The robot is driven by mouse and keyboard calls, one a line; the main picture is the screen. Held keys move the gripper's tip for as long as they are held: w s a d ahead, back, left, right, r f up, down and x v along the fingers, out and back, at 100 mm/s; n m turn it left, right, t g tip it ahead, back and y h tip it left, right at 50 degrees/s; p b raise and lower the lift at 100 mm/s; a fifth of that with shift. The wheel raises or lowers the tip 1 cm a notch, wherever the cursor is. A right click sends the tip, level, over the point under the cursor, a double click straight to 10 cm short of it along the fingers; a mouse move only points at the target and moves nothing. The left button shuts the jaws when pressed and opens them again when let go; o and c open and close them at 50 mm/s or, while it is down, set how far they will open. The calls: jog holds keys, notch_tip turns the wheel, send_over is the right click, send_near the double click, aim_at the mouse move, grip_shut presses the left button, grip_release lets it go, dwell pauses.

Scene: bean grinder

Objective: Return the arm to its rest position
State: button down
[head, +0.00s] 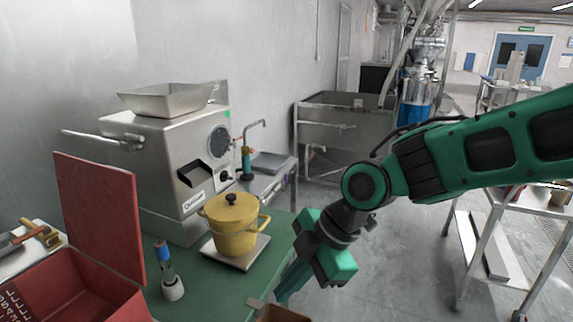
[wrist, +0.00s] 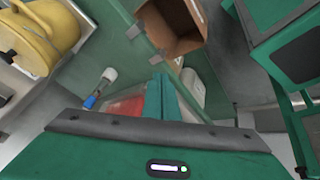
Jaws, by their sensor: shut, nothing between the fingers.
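My arm reaches in from the right in the head view, bent at the elbow, with the wrist hanging down near the green table's (head: 205,298) front right edge. My gripper (head: 284,290) points down beside a brown open box (head: 283,314), which is cut off at the bottom of the frame. In the wrist view my gripper's (wrist: 163,98) green fingers are together with nothing visible between them. The brown box (wrist: 176,28) lies beyond them in that view.
A yellow pot (head: 232,228) with a lid stands on a scale (head: 236,253), left of my gripper. A steel grinder (head: 165,165) stands behind it. A small blue-topped bottle (head: 170,275) and an open red toolbox (head: 100,215) are farther left.

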jog(key=w+d+m+t+h, duration=0.15)
jog(key=d+m+h, duration=0.25)
jog(key=d+m, duration=1.4)
jog(key=s+d+m+g, duration=0.1)
jog(key=s+d+m, duration=0.4)
jog(key=d, duration=0.6)
jog(key=s+d+m+g+h, duration=0.1)
jog(key=s+d+m, duration=0.5)
jog(key=s+d, duration=0.3)
jog(key=d+f, duration=0.1)
jog(key=d, duration=0.2)
jog(key=shift+d+h, duration=0.15)
jog(key=shift+h, duration=0.15)
